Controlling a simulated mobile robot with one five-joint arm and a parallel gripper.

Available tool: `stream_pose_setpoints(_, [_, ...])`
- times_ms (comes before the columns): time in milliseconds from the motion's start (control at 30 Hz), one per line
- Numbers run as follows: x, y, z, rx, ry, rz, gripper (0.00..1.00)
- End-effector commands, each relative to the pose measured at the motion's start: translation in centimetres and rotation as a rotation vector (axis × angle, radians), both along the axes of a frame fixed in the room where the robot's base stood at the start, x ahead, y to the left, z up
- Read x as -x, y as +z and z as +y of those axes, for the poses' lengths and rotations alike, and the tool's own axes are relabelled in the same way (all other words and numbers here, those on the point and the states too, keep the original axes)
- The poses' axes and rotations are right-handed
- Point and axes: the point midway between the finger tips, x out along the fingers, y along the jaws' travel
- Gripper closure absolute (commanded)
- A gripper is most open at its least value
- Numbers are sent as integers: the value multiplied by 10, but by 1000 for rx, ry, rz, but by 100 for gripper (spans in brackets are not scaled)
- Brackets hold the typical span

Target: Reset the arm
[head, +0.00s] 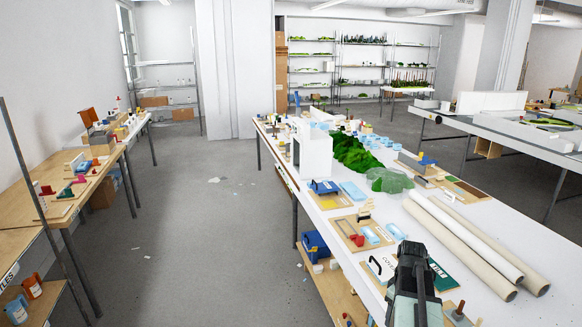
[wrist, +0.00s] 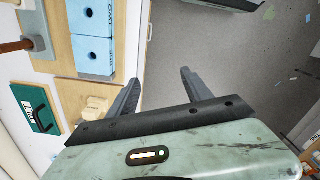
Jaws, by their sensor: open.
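My gripper (wrist: 160,88) shows in the wrist view with its two dark fingers spread apart and nothing between them. Behind the fingers is the black bar and the worn pale green body of my wrist. In the head view my arm (head: 416,287) stands at the bottom right, over the near part of the long white table (head: 330,203). The fingertips are hard to make out there. In the wrist view the fingers lie across the wooden edge, with grey floor (wrist: 225,60) to the right.
Long cardboard tubes (head: 462,240) lie on the table right of my arm. A green board (wrist: 37,108) and blue blocks (wrist: 92,18) lie left of my gripper in the wrist view. Wooden benches (head: 88,182) line the left wall. The floor aisle (head: 200,230) is open.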

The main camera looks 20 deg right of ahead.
Motion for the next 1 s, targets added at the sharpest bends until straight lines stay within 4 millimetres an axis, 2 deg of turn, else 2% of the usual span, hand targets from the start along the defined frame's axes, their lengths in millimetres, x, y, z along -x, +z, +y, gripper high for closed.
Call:
stream_pose_setpoints(33, [-20, 0, 43, 0, 72, 0, 42])
stream_pose_setpoints(100, [-41, 0, 100, 0, 140, 1, 42])
stream_pose_setpoints(200, [-59, 0, 176, 0, 194, 1, 42])
stream_pose_setpoints(300, [-65, 0, 241, 0, 206, 1, 42])
stream_pose_setpoints(367, [-64, 0, 276, 0, 197, 2, 42])
stream_pose_setpoints(400, [-61, 0, 298, 0, 180, 2, 42])
stream_pose_setpoints(500, [-49, 0, 344, 1, 79, 2, 42])
stream_pose_setpoints(600, [-40, 0, 345, 1, -109, 3, 42])
stream_pose_setpoints(733, [-39, 0, 344, 1, -286, 3, 42])
stream_pose_setpoints(833, [-40, 0, 344, 1, -354, 3, 42])
stream_pose_setpoints(1000, [-40, 0, 343, 1, -369, 3, 42])
